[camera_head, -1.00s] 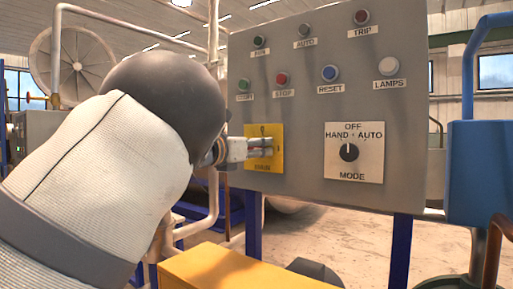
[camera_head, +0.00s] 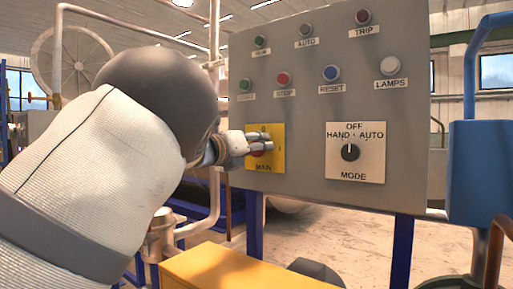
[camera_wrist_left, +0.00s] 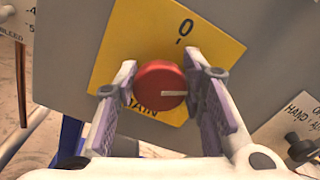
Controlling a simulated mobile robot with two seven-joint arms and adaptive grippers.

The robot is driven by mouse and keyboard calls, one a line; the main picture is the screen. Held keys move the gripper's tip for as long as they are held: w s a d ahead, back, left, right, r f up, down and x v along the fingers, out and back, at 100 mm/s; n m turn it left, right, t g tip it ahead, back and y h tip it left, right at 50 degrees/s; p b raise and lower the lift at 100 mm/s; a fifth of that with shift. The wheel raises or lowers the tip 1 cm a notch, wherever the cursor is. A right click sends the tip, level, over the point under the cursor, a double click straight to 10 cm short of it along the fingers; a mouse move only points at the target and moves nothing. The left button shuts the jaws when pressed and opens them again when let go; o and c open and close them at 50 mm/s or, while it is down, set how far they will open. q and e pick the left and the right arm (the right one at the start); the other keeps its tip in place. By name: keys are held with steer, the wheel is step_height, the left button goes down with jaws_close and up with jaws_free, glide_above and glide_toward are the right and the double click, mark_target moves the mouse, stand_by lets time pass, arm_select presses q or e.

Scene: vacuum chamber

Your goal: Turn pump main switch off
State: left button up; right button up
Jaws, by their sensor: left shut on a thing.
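The pump main switch is a red round knob (camera_wrist_left: 160,85) on a yellow plate (camera_head: 271,159) at the lower left of the grey control panel. The plate carries a "0" at its top and "MAIN" below. The knob's white mark points to the right in the left wrist view, not at the "0". My left gripper (camera_head: 260,144) is at the plate, and its two fingers stand on either side of the knob, shut on it. In the head view the fingers hide most of the knob. My right gripper is not in view.
The grey panel (camera_head: 310,100) also holds a black mode knob (camera_head: 350,152) right of the switch and several lamps and buttons above. A blue box (camera_head: 481,170) stands at the right. A yellow surface (camera_head: 235,270) lies below the panel.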

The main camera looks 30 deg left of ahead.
arm_select(q)
steer(key=n, duration=0.6)
steer(key=shift+a, duration=0.1)
steer(key=n, duration=0.6)
steer(key=shift+f, duration=0.15)
steer(key=shift+n, duration=0.3)
steer(key=o, duration=1.1)
steer(key=s, duration=0.8)
steer(key=s+a, duration=0.1)
steer(key=s, duration=0.3)
